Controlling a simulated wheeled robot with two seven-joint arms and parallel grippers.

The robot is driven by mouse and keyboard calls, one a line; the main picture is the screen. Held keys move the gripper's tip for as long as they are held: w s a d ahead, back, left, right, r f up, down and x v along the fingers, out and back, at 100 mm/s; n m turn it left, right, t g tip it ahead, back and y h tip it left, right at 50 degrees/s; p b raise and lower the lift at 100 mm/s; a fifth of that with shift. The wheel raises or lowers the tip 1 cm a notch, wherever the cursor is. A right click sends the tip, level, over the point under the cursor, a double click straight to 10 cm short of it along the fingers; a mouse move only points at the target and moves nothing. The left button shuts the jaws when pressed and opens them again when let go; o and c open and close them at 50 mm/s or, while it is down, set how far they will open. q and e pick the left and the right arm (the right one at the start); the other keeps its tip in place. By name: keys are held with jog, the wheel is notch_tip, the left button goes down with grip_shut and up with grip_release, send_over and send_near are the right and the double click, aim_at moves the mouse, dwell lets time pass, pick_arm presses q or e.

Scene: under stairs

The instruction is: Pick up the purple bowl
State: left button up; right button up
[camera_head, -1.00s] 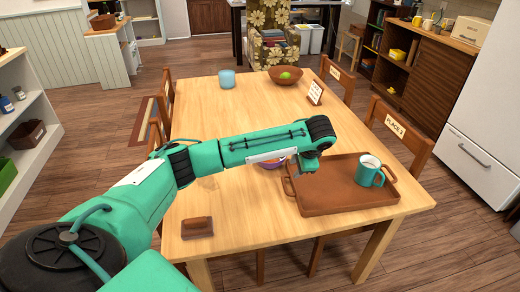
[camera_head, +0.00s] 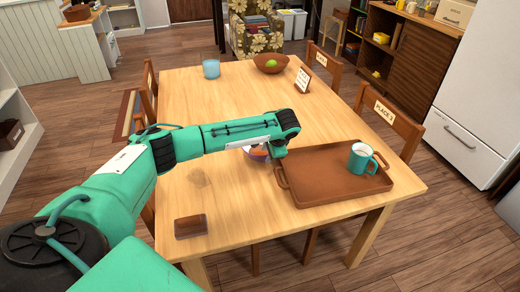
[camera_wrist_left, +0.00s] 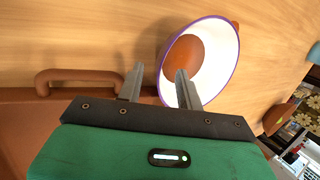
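The purple bowl (camera_head: 254,156) stands on the wooden table, left of the brown tray, partly hidden by my left arm. In the left wrist view the bowl (camera_wrist_left: 222,66) shows a white inside, a purple rim and a round brown-orange thing (camera_wrist_left: 184,58) in it. My left gripper (camera_head: 277,149) is at the bowl's right side in the head view. In the wrist view the left gripper (camera_wrist_left: 160,72) is open and empty, with one finger over the bowl's inside and the other outside the rim. Contact cannot be told. My right gripper is not in view.
The brown tray (camera_head: 325,190) with a teal mug (camera_head: 362,158) lies right of the bowl. A brown block (camera_head: 190,226) lies at the table's front left.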

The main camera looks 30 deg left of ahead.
aim_at(265, 156)
pick_arm(q)
jog(key=x, duration=0.3)
jog(key=shift+w+a+f, duration=0.15)
jog(key=shift+w+f, duration=0.05)
jog(key=shift+f, duration=0.15)
grip_shut()
jog(key=shift+r, duration=0.2)
